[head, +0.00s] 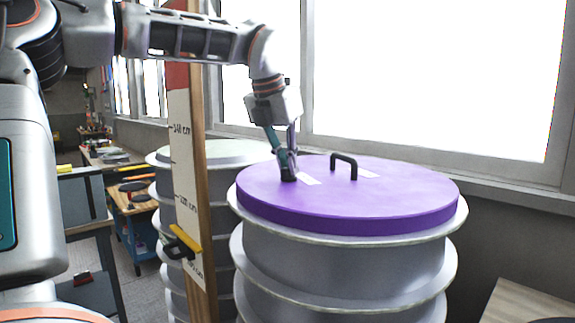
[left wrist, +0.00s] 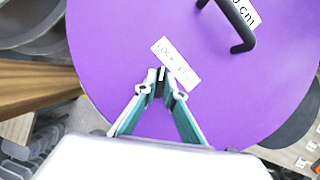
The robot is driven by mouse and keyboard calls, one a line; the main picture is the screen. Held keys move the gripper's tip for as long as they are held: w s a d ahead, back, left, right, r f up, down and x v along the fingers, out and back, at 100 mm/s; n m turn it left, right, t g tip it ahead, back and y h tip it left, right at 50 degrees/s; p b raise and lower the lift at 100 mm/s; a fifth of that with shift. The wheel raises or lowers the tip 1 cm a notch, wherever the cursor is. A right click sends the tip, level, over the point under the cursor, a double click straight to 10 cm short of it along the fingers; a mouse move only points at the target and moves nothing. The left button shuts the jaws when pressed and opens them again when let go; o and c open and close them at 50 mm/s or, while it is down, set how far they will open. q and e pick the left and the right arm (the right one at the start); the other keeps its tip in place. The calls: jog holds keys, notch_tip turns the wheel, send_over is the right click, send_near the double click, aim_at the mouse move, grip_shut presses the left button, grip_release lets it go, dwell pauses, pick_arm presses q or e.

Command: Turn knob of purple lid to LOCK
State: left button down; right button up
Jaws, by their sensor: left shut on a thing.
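The purple lid (head: 400,199) lies flat on top of the ribbed grey cylinder (head: 350,262). It fills much of the left wrist view (left wrist: 110,40). My left gripper (head: 288,174) points down at the lid's left part, with its fingers closed around the small dark knob; in the left wrist view the fingertips (left wrist: 162,84) hide most of it. A white label (left wrist: 176,64) lies beside the fingertips; its lettering is too blurred to read surely. The knob's turn angle cannot be told. My right gripper is not in view.
A black handle (head: 345,160) stands up from the lid, right of my left gripper. A wooden measuring post (head: 200,230) with a yellow-and-black clamp (head: 186,243) stands left of the cylinder. Another pale ribbed cylinder is behind it. Windows line the back.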

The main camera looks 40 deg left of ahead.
pick_arm(q)
jog(key=shift+n, duration=0.6)
jog(key=c, duration=2.1)
grip_release()
jog(key=shift+c, duration=0.2)
jog(key=v, duration=1.2)
jog(key=shift+d, duration=0.3)
jog(key=shift+w, duration=0.1)
